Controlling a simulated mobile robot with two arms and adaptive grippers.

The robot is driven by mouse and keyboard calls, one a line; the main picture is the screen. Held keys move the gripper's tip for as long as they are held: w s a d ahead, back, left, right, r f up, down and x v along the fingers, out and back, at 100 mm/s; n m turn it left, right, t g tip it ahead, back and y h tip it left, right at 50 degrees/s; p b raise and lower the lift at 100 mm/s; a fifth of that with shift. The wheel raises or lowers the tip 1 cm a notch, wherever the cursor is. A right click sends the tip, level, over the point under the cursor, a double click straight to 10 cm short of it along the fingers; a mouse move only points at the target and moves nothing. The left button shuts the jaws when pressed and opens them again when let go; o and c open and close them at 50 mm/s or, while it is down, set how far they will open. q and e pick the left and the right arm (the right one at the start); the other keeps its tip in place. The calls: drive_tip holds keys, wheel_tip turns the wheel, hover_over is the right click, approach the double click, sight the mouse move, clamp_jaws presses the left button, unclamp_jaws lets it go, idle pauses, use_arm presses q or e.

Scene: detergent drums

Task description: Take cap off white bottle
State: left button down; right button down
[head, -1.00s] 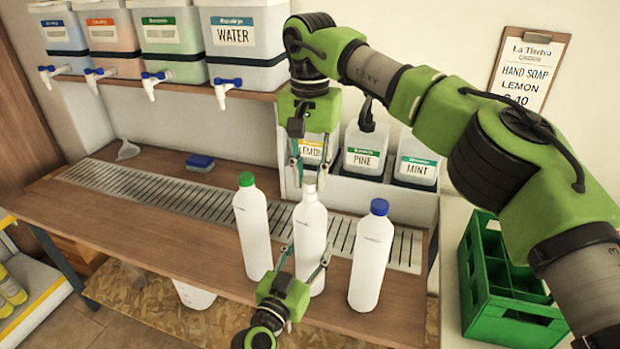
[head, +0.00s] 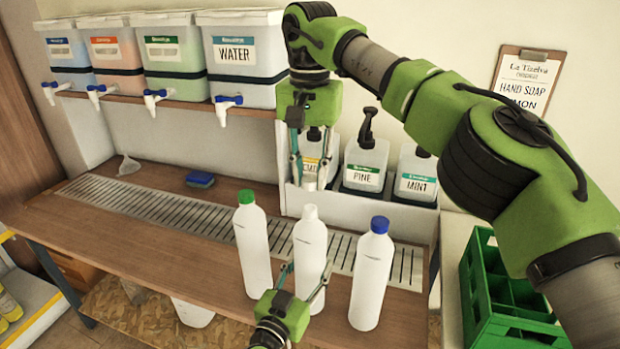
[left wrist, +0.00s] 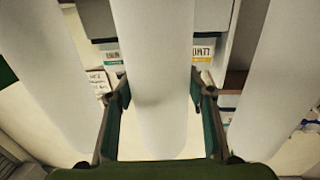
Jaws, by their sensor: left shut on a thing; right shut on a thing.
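Three white bottles stand upright on the wooden counter. The middle white bottle (head: 309,245) is held low on its body by my left gripper (head: 304,280), a finger on each side; its body also shows between the fingers in the left wrist view (left wrist: 155,75). My right gripper (head: 309,178) points down above this bottle, shut on a small white cap (head: 309,184). The cap is apart from the bottle's neck, with a gap below it. A bottle with a green cap (head: 246,196) stands to the left and one with a blue cap (head: 379,224) to the right.
The two neighbouring bottles stand close on each side. Behind is a metal drain grate (head: 150,205) and a blue sponge (head: 200,179). Tap containers (head: 240,60) stand on a shelf above. A green crate (head: 505,300) is at right.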

use_arm(q)
drive_tip(key=c, duration=0.9)
unclamp_jaws()
drive_tip(key=shift+s, duration=0.1)
